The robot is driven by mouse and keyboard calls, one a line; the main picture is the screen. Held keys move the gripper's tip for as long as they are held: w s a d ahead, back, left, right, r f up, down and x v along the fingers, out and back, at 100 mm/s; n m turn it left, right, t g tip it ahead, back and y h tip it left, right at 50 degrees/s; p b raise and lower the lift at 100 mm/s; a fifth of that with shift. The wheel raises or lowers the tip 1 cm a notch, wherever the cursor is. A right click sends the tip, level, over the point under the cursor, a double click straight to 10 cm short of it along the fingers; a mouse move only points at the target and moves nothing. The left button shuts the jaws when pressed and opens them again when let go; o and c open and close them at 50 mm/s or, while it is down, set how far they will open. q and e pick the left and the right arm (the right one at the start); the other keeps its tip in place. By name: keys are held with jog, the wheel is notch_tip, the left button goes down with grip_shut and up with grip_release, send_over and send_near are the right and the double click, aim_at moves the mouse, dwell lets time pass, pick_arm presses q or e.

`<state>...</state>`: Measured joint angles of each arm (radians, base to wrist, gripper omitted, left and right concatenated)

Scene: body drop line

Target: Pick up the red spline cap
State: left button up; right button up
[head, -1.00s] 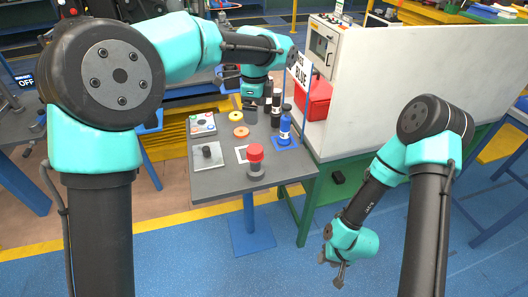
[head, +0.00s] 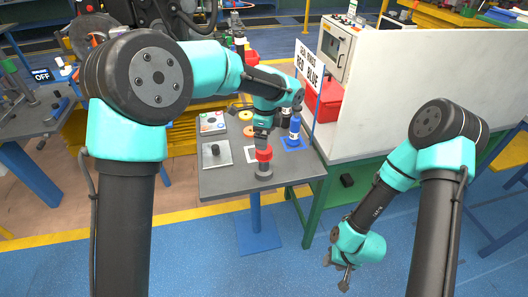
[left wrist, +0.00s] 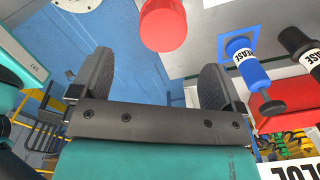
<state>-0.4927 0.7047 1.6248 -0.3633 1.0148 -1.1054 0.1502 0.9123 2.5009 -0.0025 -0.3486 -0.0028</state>
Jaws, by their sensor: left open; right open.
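My left gripper (head: 262,138) hangs over the table just behind and above the cap. In the left wrist view its two dark fingers (left wrist: 155,72) are spread apart with nothing between them. My right gripper (head: 345,278) hangs low over the blue floor, away from the table, open and empty.
A blue bottle (head: 294,133) stands on a blue mat right of the cap; the left wrist view shows a dark bottle (left wrist: 298,44) beside it. A white panel (head: 420,75) stands right.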

pick_arm(q)
jog(key=shift+f, duration=1.15)
jog(key=shift+f, duration=0.1)
jog(key=shift+w+f, duration=0.15)
jog(key=shift+f, duration=2.35)
jog(key=shift+c, duration=0.3)
jog(key=c, duration=0.9)
